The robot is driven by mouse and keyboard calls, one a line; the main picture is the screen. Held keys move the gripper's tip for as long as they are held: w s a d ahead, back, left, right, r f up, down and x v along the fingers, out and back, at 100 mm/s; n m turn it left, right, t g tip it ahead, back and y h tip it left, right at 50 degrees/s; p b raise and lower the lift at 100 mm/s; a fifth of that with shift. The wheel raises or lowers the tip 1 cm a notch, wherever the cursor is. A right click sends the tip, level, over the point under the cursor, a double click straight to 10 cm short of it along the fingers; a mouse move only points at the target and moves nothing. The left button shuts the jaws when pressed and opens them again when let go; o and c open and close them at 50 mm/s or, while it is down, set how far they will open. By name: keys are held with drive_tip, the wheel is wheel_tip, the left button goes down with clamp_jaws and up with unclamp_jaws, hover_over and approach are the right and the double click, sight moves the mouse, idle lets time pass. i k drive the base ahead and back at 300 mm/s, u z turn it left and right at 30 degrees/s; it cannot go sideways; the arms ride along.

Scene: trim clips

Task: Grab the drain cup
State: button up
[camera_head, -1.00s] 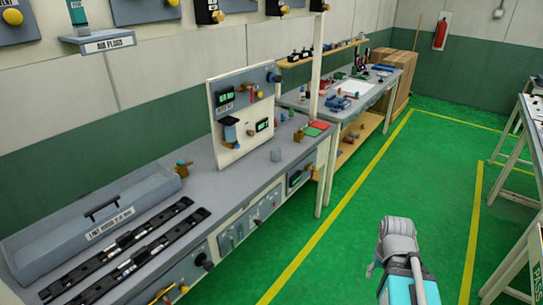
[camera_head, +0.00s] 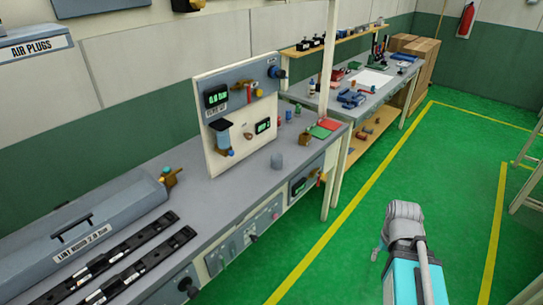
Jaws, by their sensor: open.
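A small plain grey cup (camera_head: 277,160), which I take for the drain cup, stands upright on the grey bench top, just right of the upright white panel's foot. Nothing touches it from above. My own arm, grey with a teal part, shows at the lower right over the green floor, well apart from the cup. My gripper's fingers cannot be made out in this view.
The white panel (camera_head: 204,146) carries gauges and a filter unit. Green and red pads (camera_head: 325,129) lie right of the cup. A grey case (camera_head: 95,226) and black rails (camera_head: 135,262) fill the near left bench. The bench top (camera_head: 235,190) before the cup is clear.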

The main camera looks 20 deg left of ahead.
sight(276, 158)
drive_tip(key=u, duration=0.2)
drive_tip(key=i, duration=0.95)
drive_tip(key=u, duration=0.25)
